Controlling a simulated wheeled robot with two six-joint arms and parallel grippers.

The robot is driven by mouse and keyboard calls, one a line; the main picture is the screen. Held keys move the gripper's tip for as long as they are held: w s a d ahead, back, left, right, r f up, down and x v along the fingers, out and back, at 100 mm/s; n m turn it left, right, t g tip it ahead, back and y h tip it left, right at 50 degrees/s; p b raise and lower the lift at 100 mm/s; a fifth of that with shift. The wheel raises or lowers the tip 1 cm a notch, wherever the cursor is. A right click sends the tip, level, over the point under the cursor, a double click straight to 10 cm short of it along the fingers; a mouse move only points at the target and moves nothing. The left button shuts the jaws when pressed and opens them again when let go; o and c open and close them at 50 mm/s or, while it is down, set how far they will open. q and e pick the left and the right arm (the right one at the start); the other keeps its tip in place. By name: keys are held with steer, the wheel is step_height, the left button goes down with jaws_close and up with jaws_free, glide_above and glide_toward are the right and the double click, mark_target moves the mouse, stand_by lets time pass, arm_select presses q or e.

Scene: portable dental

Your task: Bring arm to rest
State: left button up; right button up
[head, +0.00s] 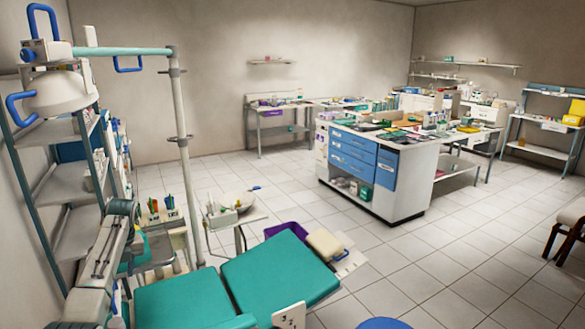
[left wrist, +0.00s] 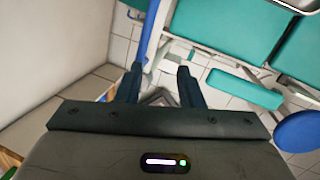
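My left arm (head: 103,255) reaches in from the lower left edge of the head view, beside the shelf rack. Its fingers are hard to make out there. In the left wrist view, my left gripper (left wrist: 160,69) has two dark fingers standing apart with a clear gap. Nothing is gripped between them; tiled floor and a blue bar (left wrist: 151,35) show beyond. I cannot tell how far the bar is from the fingers. My right arm and gripper are not in view.
A teal dental chair (head: 280,275) lies in front. A lamp (head: 58,95) hangs from a pole (head: 183,130) at left, near a shelf rack (head: 75,225). A blue round seat (left wrist: 298,131) is at right. Open floor (head: 440,265) lies to the right.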

arm_select(q)
steer(key=s+d+f+n+t, duration=0.2)
steer(key=s+d+f+n, duration=1)
steer(key=s+d+f, duration=0.55)
steer(key=s+d+r+n+t+h, duration=0.1)
steer(key=s+d+n, duration=0.3)
steer(key=s, duration=0.5)
steer(key=s+d+r+n+t, duration=0.1)
steer(key=s+d+r+n, duration=0.15)
steer(key=s+n, duration=0.45)
steer(key=s+d+r+n+t+h, duration=0.1)
steer(key=s+d+n, duration=0.25)
steer(key=s, duration=0.85)
step_height(320, 180, down, 33)
steer(key=a+g+b, duration=0.2)
steer(key=a, duration=0.1)
steer(key=s+f+g+b, duration=0.1)
steer(key=s+f, duration=1.7)
steer(key=f, duration=0.2)
steer(key=shift+a+f+b, duration=0.2)
steer(key=shift+a+b, duration=0.1)
steer(key=shift+a, duration=0.15)
